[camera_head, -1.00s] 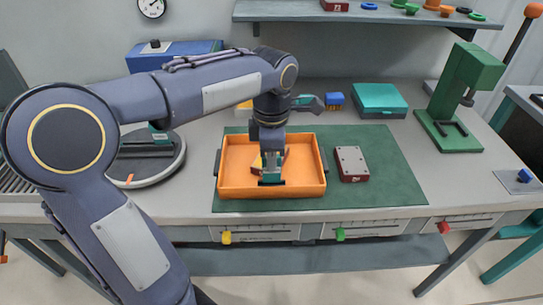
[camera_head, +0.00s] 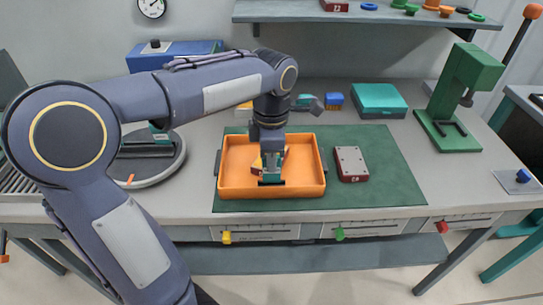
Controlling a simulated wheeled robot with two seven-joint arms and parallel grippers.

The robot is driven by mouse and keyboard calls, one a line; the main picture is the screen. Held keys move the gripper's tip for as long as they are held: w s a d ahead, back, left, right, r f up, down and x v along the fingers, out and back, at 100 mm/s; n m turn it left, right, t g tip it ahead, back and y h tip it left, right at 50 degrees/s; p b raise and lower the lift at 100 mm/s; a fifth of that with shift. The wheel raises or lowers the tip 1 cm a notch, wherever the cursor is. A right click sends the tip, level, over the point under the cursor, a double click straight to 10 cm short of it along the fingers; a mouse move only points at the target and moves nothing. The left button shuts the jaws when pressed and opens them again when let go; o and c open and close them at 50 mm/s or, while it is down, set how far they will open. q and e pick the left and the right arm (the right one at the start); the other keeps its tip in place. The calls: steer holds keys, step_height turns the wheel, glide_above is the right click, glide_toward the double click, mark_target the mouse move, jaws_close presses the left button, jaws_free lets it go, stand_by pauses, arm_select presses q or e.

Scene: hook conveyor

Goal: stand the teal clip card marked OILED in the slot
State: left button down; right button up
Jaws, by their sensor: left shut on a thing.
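My left gripper (camera_head: 271,174) points down into the orange tray (camera_head: 233,188) on the green mat. It is shut on a small teal piece (camera_head: 271,179) with a dark lower edge, low inside the tray. This looks like the teal clip card, but it is small and no marking can be read. A yellow and red piece (camera_head: 257,164) lies in the tray beside the gripper and is partly hidden by it. I cannot make out the slot. My right gripper is not in view.
A dark red block with a grey top (camera_head: 351,162) lies right of the tray on the green mat (camera_head: 393,180). A teal box (camera_head: 379,99), a small blue block (camera_head: 334,98) and a green press (camera_head: 457,100) stand behind. A round turntable (camera_head: 160,168) is at left.

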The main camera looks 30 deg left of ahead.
mark_target(271, 183)
arm_select(q)
steer(key=shift+f+b, duration=1.2)
steer(key=shift+f, duration=0.65)
stand_by(1.1)
steer(key=c, duration=1.4)
jaws_free()
